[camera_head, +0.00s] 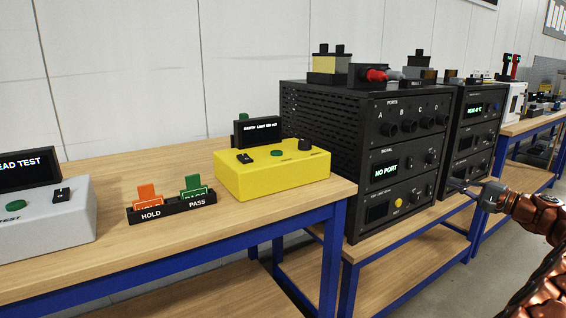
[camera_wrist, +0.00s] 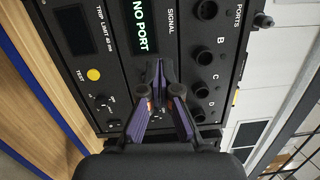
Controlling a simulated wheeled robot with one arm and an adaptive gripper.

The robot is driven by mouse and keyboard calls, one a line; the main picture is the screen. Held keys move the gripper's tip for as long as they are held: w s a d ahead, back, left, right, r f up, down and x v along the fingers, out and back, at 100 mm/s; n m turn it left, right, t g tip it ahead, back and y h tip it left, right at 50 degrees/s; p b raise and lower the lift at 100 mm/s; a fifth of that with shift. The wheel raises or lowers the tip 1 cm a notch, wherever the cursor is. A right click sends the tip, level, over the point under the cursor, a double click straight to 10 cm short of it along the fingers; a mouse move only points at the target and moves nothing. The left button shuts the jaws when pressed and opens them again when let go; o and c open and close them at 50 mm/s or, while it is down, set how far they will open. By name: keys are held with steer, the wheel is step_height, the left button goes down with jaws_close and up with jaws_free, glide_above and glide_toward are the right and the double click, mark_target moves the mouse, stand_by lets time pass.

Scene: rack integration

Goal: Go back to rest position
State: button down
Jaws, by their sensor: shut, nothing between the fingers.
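My gripper (camera_head: 466,188) is at the right in the head view, in front of the black rack units, with my copper-coloured arm behind it. In the wrist view the two purple-sided fingers of my gripper (camera_wrist: 160,72) come together in front of the rack panel, and nothing shows between them. The black rack (camera_head: 320,130) has a panel with PORTS A to D, a SIGNAL display reading NO PORT and a lower section with a yellow button (camera_head: 398,202). The panel also shows sideways in the wrist view, with the NO PORT display (camera_wrist: 140,25). I cannot tell if the fingertips touch the panel.
A yellow box (camera_head: 270,180), a HOLD/PASS card holder (camera_head: 172,208) and a grey test box (camera_head: 50,225) stand on the near wooden bench (camera_head: 190,245). A second rack unit (camera_head: 474,125) stands beside the first. Grey floor (camera_head: 450,285) is open in front of the benches.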

steer(key=s+a+n+g+y, duration=0.3)
steer(key=a+g, duration=0.4)
steer(key=a, duration=1.9)
steer(key=s+a+f+n+g+h, duration=0.2)
steer(key=s+a+f+g, duration=0.15)
steer(key=s+a, duration=0.5)
steer(key=s+a+f+n+g+h, duration=0.2)
steer(key=s+a+f+n+g, duration=0.15)
steer(key=s+a, duration=0.5)
steer(key=s+f+n+g+h, duration=0.1)
steer(key=s+f+g+h, duration=0.35)
steer(key=s, duration=1.15)
steer(key=s+d+f+n+h, duration=0.1)
steer(key=s+d+f+h, duration=0.25)
steer(key=s, duration=0.35)
steer(key=s+d+f+n+h, duration=0.1)
steer(key=s+d+f+h, duration=0.1)
steer(key=s+d+f, duration=0.4)
step_height(320, 180, up, 28)
steer(key=s+t+p, duration=0.2)
steer(key=p, duration=2.2)
steer(key=shift+a, duration=0.4)
steer(key=shift+s+d+f, duration=0.1)
steer(key=shift+d+f, duration=0.05)
